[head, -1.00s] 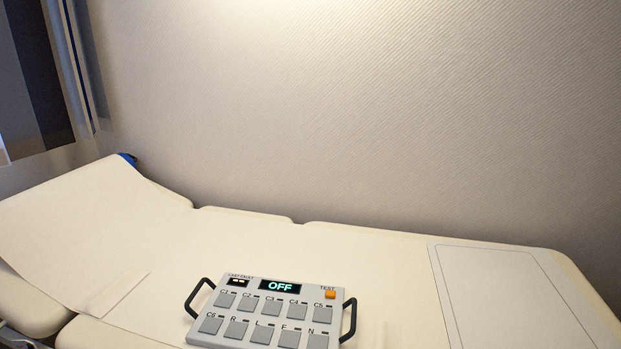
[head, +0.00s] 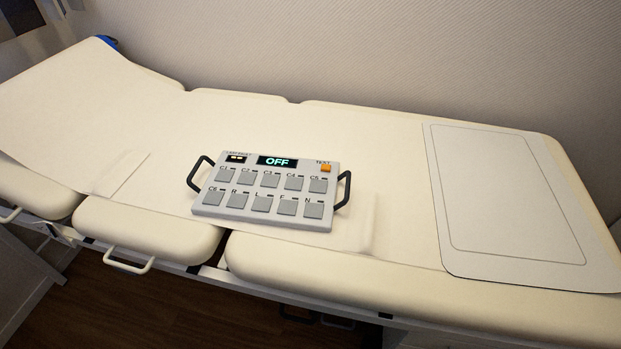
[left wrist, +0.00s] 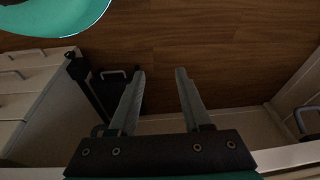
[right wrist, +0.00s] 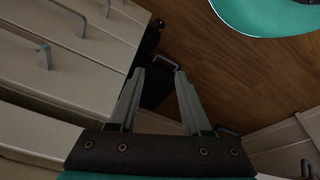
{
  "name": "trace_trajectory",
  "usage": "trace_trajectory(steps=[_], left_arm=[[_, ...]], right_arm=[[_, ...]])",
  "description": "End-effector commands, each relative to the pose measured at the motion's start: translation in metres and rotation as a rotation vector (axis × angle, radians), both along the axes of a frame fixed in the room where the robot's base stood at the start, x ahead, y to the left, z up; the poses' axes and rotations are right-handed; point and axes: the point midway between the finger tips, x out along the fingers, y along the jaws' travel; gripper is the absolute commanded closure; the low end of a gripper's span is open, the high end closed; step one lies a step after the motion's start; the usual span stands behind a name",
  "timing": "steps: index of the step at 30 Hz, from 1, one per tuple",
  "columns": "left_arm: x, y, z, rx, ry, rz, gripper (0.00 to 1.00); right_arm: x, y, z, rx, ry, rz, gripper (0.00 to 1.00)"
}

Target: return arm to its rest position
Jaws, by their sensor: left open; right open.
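My left gripper (left wrist: 160,80) shows in the left wrist view, its two fingers apart with nothing between them, above the wooden floor. My right gripper (right wrist: 163,72) shows in the right wrist view, also open and empty, over the floor beside pale drawer fronts. Neither gripper is in the head view. There, a grey control box (head: 240,212) with a lit OFF display (head: 277,162), an orange TEST button, several square keys and two black side handles lies on the cream couch.
The cream padded couch (head: 380,140) runs along a textured wall (head: 350,45). A pale mat (head: 500,210) lies at its right end. Pale drawers with metal handles (right wrist: 75,70) stand close by my right gripper. Wooden floor (left wrist: 220,50) lies below my left gripper.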

Motion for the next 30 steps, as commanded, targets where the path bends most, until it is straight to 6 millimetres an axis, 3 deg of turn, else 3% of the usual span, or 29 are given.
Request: trace_trajectory(steps=[6, 15, 21, 30], left_arm=[[-0.029, 0.016, -0.063, 0.015, 0.026, -0.003, 0.52], [-0.085, 0.042, -0.123, 0.036, 0.052, -0.006, 0.52], [-0.112, 0.054, -0.138, 0.044, 0.058, -0.007, 0.52], [-0.12, 0.057, -0.142, 0.046, 0.06, -0.007, 0.52]], right_arm=[[-0.029, -0.016, -0.063, -0.017, 0.027, 0.003, 0.52], [-0.085, -0.042, -0.123, -0.036, 0.052, 0.006, 0.52], [-0.112, -0.054, -0.138, -0.045, 0.058, 0.006, 0.52], [-0.12, -0.057, -0.142, -0.046, 0.06, 0.007, 0.52]])
